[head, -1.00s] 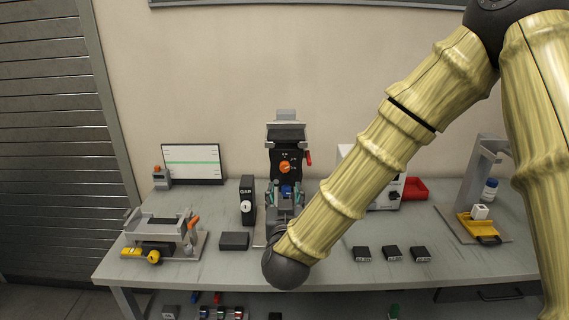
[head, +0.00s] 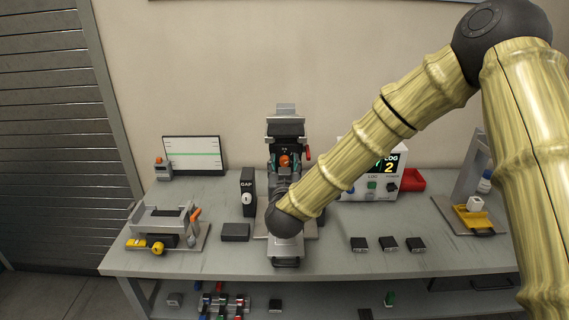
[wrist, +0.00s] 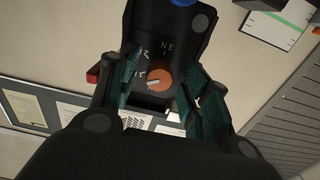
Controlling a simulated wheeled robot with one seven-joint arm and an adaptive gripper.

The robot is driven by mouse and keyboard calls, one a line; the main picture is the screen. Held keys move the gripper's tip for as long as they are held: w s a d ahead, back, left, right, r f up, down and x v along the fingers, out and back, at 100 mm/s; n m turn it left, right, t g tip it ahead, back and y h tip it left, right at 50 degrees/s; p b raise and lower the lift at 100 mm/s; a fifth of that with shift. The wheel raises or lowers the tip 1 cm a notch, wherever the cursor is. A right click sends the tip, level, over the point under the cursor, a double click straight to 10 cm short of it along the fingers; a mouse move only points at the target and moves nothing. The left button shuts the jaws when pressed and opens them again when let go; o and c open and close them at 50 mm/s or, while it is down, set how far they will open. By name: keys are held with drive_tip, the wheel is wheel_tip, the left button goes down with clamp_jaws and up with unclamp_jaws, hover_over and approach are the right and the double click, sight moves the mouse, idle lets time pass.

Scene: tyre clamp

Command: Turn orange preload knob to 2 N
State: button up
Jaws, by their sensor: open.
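The orange preload knob (head: 284,160) is on the black upright face of the tyre clamp (head: 286,129) at the back middle of the bench. In the wrist view the knob (wrist: 160,79) sits on the black panel (wrist: 172,50) with a white pointer mark facing left, toward small white scale marks that I cannot read surely. My gripper (wrist: 160,72) is open, its teal-padded fingers on either side of the knob. Gaps show between pads and knob; I cannot tell how deep the fingertips reach. In the head view my forearm and wrist hide the clamp's lower part.
A black GAP block (head: 247,193) stands close left of the clamp. A grey fixture (head: 165,226) is at the left. A white instrument (head: 386,177) showing "LOG 2" and a red tray (head: 412,180) are at the right. Several small black blocks (head: 388,244) lie on the front right.

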drive_tip(key=c, duration=1)
drive_tip(key=shift+c, duration=0.2)
drive_tip(key=shift+f+m+b, duration=0.1)
drive_tip(key=shift+m+b, duration=0.2)
drive_tip(key=shift+b, duration=0.25)
drive_tip(key=shift+f+m+b, duration=0.15)
drive_tip(key=shift+m+b, duration=0.85)
drive_tip(key=shift+b, duration=0.2)
drive_tip(key=m+b, duration=0.7)
drive_tip(key=b, duration=0.1)
drive_tip(key=shift+a+r+m+b, duration=0.1)
drive_tip(key=shift+r+m+b, duration=0.1)
drive_tip(key=shift+m+b, duration=0.65)
drive_tip(key=shift+m, duration=0.35)
